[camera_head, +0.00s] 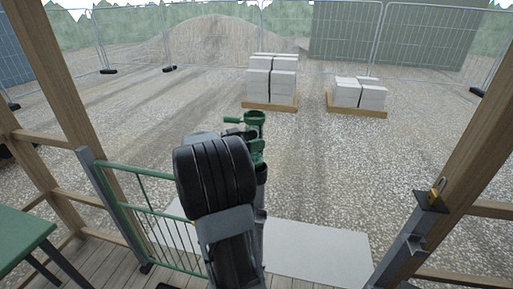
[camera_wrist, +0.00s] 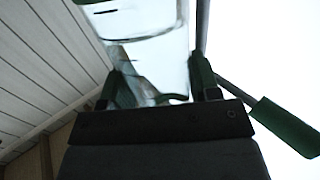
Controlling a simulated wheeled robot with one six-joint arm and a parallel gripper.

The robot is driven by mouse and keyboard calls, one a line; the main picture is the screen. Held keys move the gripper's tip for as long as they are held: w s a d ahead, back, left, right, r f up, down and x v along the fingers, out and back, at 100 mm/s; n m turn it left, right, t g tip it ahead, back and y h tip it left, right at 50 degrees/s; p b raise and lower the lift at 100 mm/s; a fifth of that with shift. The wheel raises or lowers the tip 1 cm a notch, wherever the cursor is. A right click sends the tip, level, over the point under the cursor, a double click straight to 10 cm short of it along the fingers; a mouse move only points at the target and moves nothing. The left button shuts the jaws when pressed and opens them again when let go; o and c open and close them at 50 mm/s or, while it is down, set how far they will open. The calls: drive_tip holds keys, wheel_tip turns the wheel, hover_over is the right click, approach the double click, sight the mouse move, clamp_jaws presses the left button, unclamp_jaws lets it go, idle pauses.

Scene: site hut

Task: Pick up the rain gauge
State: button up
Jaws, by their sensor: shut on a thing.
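The rain gauge (camera_wrist: 150,28) is a clear, see-through vessel with dark marks, at the top middle of the wrist view. My gripper (camera_wrist: 157,72) is shut on it, with one green-padded finger at each side. In the head view my own dark arm covers most of the gripper, and I cannot make out the gauge there. A green ring bracket (camera_head: 254,118) with a short arm to the left shows just beyond my arm, above a dark post (camera_head: 262,182). I cannot tell whether the gauge touches the bracket.
A green railing gate (camera_head: 150,212) stands at the left, and a green table (camera_head: 20,236) at the lower left. Pallets of blocks (camera_head: 270,82) stand on open gravel. A green piece (camera_wrist: 286,128) on a rod is right of my gripper.

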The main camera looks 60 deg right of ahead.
drive_tip(key=b+v, duration=0.3)
drive_tip(key=v, duration=1.4)
drive_tip(key=shift+w, duration=0.1)
idle(0.4)
